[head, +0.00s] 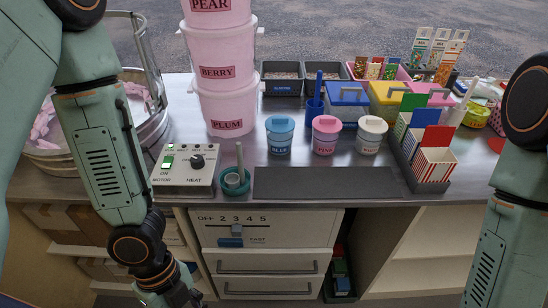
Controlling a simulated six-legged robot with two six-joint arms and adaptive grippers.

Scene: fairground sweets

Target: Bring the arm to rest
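My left arm comes in from the left and hangs down in front of the counter (222,188). Its wrist reaches the bottom edge of the head view, in front of the cabinet, and the gripper's fingers are out of the picture. My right arm hangs at the right edge, in front of the open shelves. Its lower part runs out of the frame, so its gripper is hidden too. Neither arm is seen touching anything on the counter.
On the counter are a control box (184,168), a dark mat (325,183), blue (279,134), pink (325,134) and white (371,134) lidded cups, stacked pink tubs (226,104) and a carton rack (412,176). A metal basin (75,151) stands left. Drawers (267,262) are below.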

